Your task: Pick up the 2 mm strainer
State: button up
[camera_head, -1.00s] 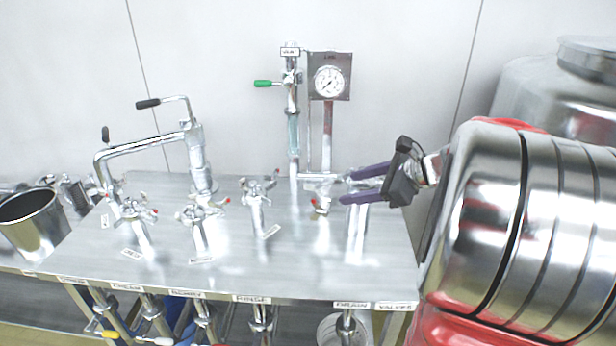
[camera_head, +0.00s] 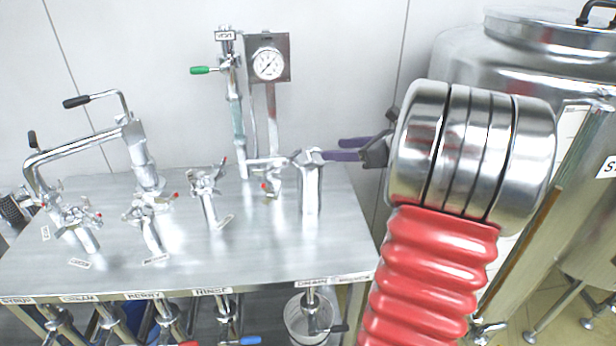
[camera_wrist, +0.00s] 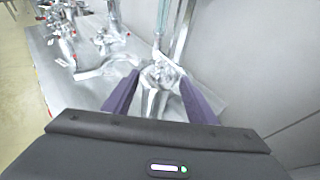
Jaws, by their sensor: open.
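I cannot make out a strainer labelled 2 mm in any view. My gripper (camera_head: 335,150) is open and appears empty, its two purple fingers pointing left over the right end of the steel bench (camera_head: 75,275). In the head view the fingers are beside the top of a short upright steel pipe (camera_head: 310,190), partly hidden by my arm's steel housing. In the wrist view, my gripper (camera_wrist: 160,85) has its fingers either side of a shiny steel fitting (camera_wrist: 157,75). I cannot tell whether they touch it.
A gauge panel (camera_head: 268,62) and a pipe with a green-handled valve (camera_head: 203,70) stand behind. Several valved stubs (camera_head: 206,195) and a bent swing pipe (camera_head: 90,142) fill the left. A steel tank (camera_head: 470,58) is at right. The front of the bench top is clear.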

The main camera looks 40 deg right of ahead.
aim_at(313, 152)
jog(key=x, duration=0.6)
jog(key=shift+w+f, duration=0.1)
jog(key=shift+f, duration=0.05)
jog(key=shift+x, duration=2.6)
jog(key=shift+f, duration=0.15)
jog(key=shift+c, duration=0.3)
